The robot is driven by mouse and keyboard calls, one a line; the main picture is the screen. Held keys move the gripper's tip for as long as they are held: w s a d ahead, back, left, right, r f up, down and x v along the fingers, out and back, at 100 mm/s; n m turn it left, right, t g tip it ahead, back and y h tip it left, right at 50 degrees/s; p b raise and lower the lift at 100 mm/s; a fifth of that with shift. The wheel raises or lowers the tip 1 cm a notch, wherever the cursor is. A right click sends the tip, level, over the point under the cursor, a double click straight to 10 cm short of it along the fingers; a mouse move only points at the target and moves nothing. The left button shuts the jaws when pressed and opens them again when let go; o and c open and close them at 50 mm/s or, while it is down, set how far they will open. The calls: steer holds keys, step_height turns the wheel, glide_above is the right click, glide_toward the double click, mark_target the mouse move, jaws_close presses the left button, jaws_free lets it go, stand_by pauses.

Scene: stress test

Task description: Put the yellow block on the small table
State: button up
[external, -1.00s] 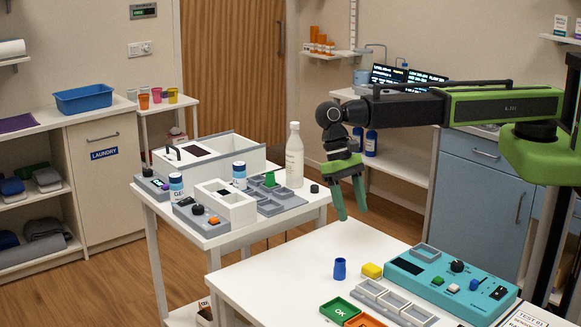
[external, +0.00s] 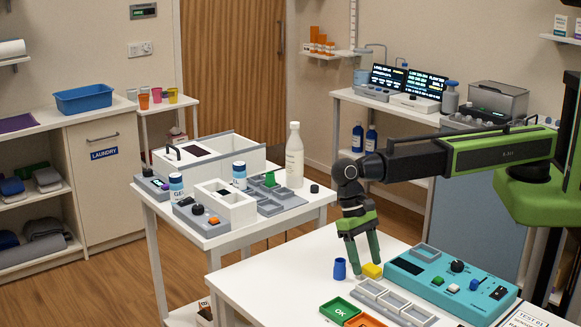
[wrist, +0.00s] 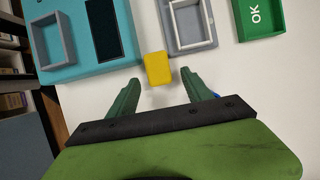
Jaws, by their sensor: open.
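In the wrist view the yellow block (wrist: 158,68) lies just ahead of and between my fingertips. My gripper (external: 365,268) is open, pointing down close to the block; its green fingers also show in the wrist view (wrist: 161,80). I cannot tell whether a finger touches the block. A small white table (external: 160,108) with coloured cups stands against the far wall. The pictures do not settle whether it is the task's table.
The teal device (external: 452,283) is at right; grey trays (external: 392,300) and a green tray (external: 340,310) lie in front. A second white table (external: 225,238) holds devices and a white bottle (external: 294,158).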

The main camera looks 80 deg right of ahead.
mark_target(373, 267)
steer(key=shift+x, duration=0.9)
steer(key=shift+r, duration=0.2)
jaws_close()
steer(key=shift+w+r+p, duration=0.1)
steer(key=shift+r+p, duration=0.4)
steer(key=shift+r, duration=0.05)
step_height(373, 267, up, 4)
steer(key=p, duration=0.4)
steer(key=shift+r, duration=0.15)
steer(key=d+r+p, duration=0.5)
steer(key=d+p, duration=0.1)
steer(key=d, duration=0.5)
steer(key=shift+d+r, duration=0.3)
steer(key=shift+d, duration=0.1)
